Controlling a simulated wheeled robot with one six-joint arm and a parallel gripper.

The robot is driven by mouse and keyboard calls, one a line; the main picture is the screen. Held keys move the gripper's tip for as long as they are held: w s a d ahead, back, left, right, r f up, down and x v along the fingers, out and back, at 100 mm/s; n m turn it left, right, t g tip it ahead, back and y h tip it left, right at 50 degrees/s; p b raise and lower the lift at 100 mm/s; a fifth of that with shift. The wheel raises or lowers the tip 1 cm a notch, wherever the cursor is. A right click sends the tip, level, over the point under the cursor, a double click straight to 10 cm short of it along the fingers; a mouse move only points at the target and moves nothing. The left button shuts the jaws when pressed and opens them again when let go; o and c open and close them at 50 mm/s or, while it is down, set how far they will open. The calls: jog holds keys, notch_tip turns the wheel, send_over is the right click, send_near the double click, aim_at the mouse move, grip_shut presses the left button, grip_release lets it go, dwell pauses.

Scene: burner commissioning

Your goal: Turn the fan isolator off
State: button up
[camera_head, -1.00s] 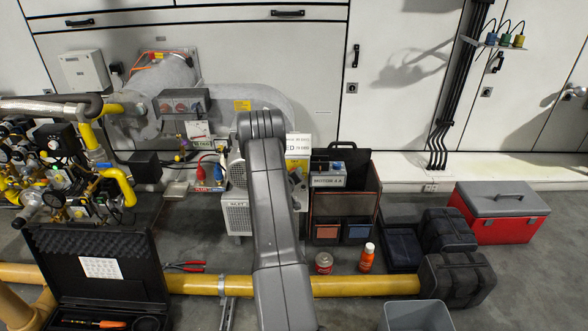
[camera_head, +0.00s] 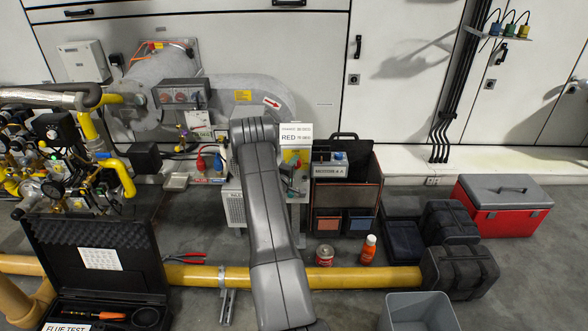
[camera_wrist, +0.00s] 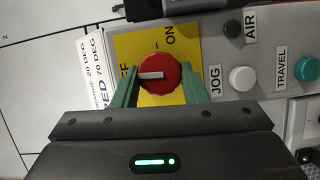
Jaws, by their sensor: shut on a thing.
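The fan isolator is a red round knob (camera_wrist: 166,86) with a white bar, on a yellow plate (camera_wrist: 126,42) in the wrist view. The plate has OFF lettering on the left, partly hidden, and ON at the upper right. The white bar lies nearly level in the picture, on the knob's left half, its left end towards the OFF lettering. My gripper (camera_wrist: 159,73) has its green fingers on either side of the knob, shut on it.
Beside the isolator are AIR, JOG (camera_wrist: 242,79) and TRAVEL (camera_wrist: 305,70) buttons. A white card (camera_head: 296,136) marked RED stands behind my arm. An open black case (camera_head: 60,243) and yellow pipe (camera_head: 350,278) lie in front. A tool carrier (camera_head: 345,190) stands right of my arm.

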jog(key=shift+f+n, duration=0.1)
jog(key=shift+n, duration=0.4)
jog(key=o, duration=1)
jog(key=p+v, duration=0.1)
jog(key=v, duration=1.3)
jog(key=shift+d+f, duration=0.1)
jog(key=shift+f, duration=0.05)
jog(key=shift+w, duration=0.1)
jog(key=b+x, duration=0.1)
jog(key=x, duration=1.2)
jog(key=shift+w+d, duration=0.1)
jog(key=shift+w, duration=0.25)
